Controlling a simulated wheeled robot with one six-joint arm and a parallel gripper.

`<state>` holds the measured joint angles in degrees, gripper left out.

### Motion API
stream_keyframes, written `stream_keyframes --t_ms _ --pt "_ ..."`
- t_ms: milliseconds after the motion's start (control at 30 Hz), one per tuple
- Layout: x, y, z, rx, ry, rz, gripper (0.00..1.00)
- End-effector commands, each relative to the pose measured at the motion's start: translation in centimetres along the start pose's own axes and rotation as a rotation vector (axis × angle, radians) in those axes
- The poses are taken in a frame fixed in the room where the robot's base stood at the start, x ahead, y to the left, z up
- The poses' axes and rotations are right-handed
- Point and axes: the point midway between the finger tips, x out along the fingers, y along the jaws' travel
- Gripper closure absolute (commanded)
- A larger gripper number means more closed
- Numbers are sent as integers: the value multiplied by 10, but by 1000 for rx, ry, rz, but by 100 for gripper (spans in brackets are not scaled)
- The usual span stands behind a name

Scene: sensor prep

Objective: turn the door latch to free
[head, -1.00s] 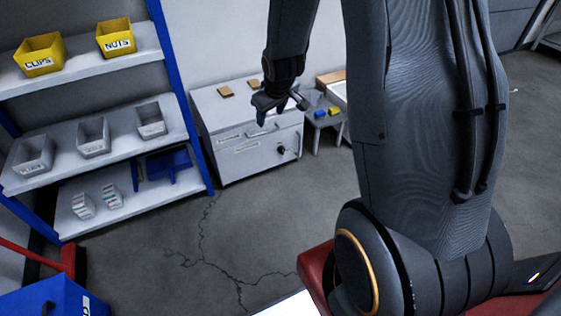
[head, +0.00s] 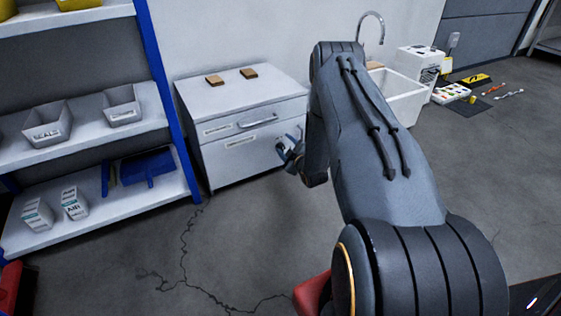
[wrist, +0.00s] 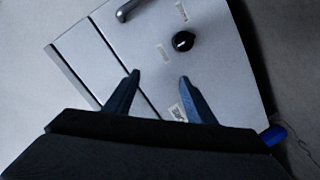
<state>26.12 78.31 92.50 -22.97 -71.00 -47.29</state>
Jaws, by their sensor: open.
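The door latch is a round black knob (wrist: 183,41) with a pale mark, on the pale grey cabinet front in the wrist view. My gripper (wrist: 158,76) is open and empty, its two dark blue fingers pointing at the front. In the wrist image the knob lies beyond the fingertips, nearer the right finger's line; it is not between them. In the head view the gripper (head: 288,150) is at the right part of the lower front of the cabinet (head: 240,162). The knob cannot be made out there, behind the gripper and arm.
Two brown blocks (head: 249,73) lie on the cabinet top. A shelf rack's blue post (head: 165,90) stands left, a white sink (head: 402,92) right. The floor in front is clear.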

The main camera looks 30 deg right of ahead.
Motion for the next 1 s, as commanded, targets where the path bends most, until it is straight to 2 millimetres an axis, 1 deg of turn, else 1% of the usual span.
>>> stream_keyframes --t_ms 33,100,200,300,367,467,567,800,900,1000 --pt "5 -20 22 -16 21 25 50" --pt "6 -32 39 -40 51 62 50" --pt "6 -46 54 -67 85 103 50" --pt "4 -52 64 -84 105 131 50" --pt "4 -55 66 -89 112 139 50" --pt "10 -54 66 -94 118 145 50" --pt "22 -53 64 -95 120 146 50" --pt "59 -48 60 -93 118 145 50" --pt "70 -46 59 -93 117 145 50" --pt "76 -45 57 -92 117 143 50"
